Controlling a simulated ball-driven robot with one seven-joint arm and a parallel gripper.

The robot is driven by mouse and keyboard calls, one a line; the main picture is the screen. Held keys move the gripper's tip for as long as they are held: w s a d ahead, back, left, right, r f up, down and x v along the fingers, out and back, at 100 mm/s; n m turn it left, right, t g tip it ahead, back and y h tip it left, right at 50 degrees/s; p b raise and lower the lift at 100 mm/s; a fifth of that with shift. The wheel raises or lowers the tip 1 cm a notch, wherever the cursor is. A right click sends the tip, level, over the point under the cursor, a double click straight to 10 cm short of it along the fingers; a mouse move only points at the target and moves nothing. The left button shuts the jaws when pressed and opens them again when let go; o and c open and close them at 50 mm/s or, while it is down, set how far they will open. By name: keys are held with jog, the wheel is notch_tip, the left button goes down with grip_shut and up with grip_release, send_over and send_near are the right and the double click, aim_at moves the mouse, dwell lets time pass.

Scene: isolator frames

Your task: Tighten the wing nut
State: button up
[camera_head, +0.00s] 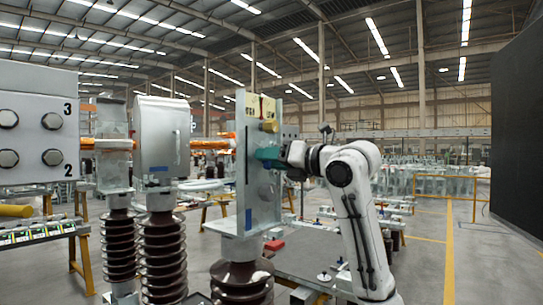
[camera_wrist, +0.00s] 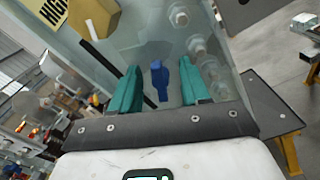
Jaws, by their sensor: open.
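The wing nut (camera_wrist: 159,82) is a small blue piece on the grey metal plate (camera_wrist: 140,40), in the middle of the wrist view. I cannot make it out in the head view. My gripper (camera_wrist: 160,68) has two teal fingers, one on either side of the wing nut. The fingers are apart, with a gap between each of them and the nut. In the head view my gripper (camera_head: 268,156) is right by the upright plate (camera_head: 247,195), coming from the right. How far the fingertips are from the plate is unclear.
A yellow-brown knob (camera_wrist: 97,14) sticks out near the gripper, and it also shows in the head view (camera_head: 270,126). Several bolts (camera_wrist: 196,46) line the plate's right side. Brown ribbed insulators (camera_head: 162,250) stand at the left. A dark screen (camera_head: 515,150) stands far right.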

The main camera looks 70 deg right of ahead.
grip_shut()
dwell(0.5)
